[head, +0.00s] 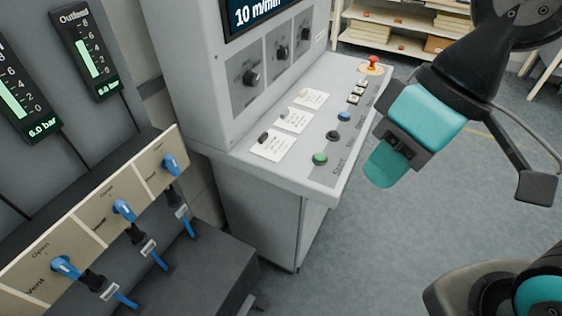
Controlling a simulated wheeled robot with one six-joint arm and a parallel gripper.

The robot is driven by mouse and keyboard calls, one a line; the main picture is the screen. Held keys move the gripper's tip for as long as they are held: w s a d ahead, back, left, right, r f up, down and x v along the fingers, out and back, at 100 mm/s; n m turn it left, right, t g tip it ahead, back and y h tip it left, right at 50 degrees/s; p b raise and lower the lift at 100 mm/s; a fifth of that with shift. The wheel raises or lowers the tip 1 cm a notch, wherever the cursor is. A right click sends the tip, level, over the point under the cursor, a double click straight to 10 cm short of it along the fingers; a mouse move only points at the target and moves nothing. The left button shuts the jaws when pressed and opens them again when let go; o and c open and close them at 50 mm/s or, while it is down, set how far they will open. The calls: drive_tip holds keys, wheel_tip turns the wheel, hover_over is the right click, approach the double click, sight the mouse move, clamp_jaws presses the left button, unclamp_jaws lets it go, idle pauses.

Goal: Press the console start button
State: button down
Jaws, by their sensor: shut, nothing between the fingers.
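The console (310,178) is a grey cabinet with a sloped control ledge in the middle of the head view. The green start button (320,159) sits near the ledge's front end, with the label "Start" beside it. My gripper (383,166) is shut and empty. In the picture it is right of the green button, apart from it, beyond the ledge's right edge.
At left, a panel (100,215) carries several blue valve handles (123,209) below two green pressure gauges (92,55). A display (258,12) reads 10 m/min. Shelves with boxes (425,35) stand at the back. The grey floor (370,260) right of the console is clear.

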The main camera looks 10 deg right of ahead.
drive_tip(key=shift+a, duration=0.3)
drive_tip(key=w+a+f+m+t+y+p, duration=0.1)
drive_tip(key=w+f+m+p, duration=0.1)
drive_tip(key=w+m, duration=0.5)
drive_tip(key=w+a+f+m+t+y+p, duration=0.15)
drive_tip(key=w+m, duration=0.35)
drive_tip(key=w, duration=0.5)
drive_tip(key=w+d+f+m+t+h+p, duration=0.1)
drive_tip(key=w+d+f+m+t, duration=0.4)
drive_tip(key=w+f+m, duration=0.8)
drive_tip(key=shift+w+d+f+m+p, duration=0.2)
drive_tip(key=shift+d+f+m+p, duration=0.2)
drive_tip(key=shift+d+m+p, duration=0.35)
drive_tip(key=shift+a+f, duration=0.1)
drive_tip(key=shift+f, duration=0.05)
